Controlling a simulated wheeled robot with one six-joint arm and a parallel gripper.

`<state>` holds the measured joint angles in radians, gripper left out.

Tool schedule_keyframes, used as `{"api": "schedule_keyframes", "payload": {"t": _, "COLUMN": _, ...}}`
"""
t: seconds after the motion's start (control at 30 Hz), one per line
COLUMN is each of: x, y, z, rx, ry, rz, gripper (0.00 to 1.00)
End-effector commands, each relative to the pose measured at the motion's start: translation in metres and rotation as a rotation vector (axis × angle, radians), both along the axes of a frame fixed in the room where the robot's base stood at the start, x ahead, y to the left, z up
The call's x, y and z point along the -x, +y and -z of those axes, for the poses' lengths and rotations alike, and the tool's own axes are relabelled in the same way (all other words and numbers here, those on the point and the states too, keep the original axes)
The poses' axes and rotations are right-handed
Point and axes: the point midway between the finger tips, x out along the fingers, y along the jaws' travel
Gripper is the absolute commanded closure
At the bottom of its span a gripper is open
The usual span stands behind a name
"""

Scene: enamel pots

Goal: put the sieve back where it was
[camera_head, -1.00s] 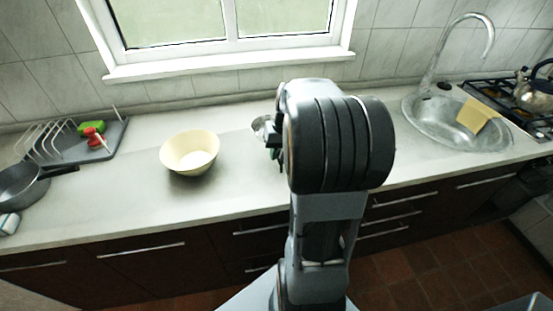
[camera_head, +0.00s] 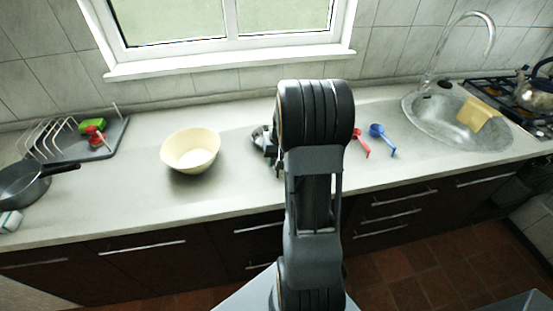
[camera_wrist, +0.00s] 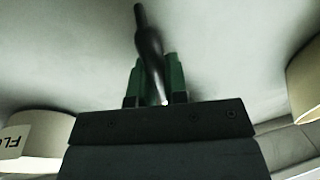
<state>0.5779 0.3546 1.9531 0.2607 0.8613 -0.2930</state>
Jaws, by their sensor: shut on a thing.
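My gripper (camera_wrist: 154,78) shows in the wrist view with its two green fingers closed on a slim dark handle (camera_wrist: 149,42), which I take to be the sieve's. The handle points up the picture, away from the gripper; the rest of the sieve cannot be made out there. In the head view my arm covers most of the gripper. A small grey and dark shape (camera_head: 261,138) shows just left of the arm, over the counter; I cannot tell whether it is sieve or gripper.
On the counter (camera_head: 120,198) stand a cream bowl (camera_head: 190,151), a dish rack (camera_head: 62,148) and a dark pan (camera_head: 22,183). Red (camera_head: 361,143) and blue (camera_head: 382,138) scoops lie right of my arm. The wrist view shows a labelled cream container (camera_wrist: 40,132) and another (camera_wrist: 307,85).

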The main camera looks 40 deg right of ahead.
Motion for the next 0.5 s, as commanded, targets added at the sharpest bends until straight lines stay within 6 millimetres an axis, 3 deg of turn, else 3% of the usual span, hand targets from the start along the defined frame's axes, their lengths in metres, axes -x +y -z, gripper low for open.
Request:
{"api": "schedule_keyframes", "payload": {"t": 0.3, "x": -0.0003, "y": 0.0002, "z": 0.0043, "rx": 0.001, "ry": -0.001, "rz": -0.001, "gripper": 1.00}}
{"api": "schedule_keyframes", "payload": {"t": 0.33, "x": -0.0001, "y": 0.0004, "z": 0.0031, "rx": 0.000, "ry": 0.000, "rz": -0.001, "gripper": 0.83}}
{"api": "schedule_keyframes", "payload": {"t": 0.5, "x": 0.0000, "y": 0.0004, "z": 0.0027, "rx": 0.000, "ry": 0.000, "rz": -0.001, "gripper": 0.67}}
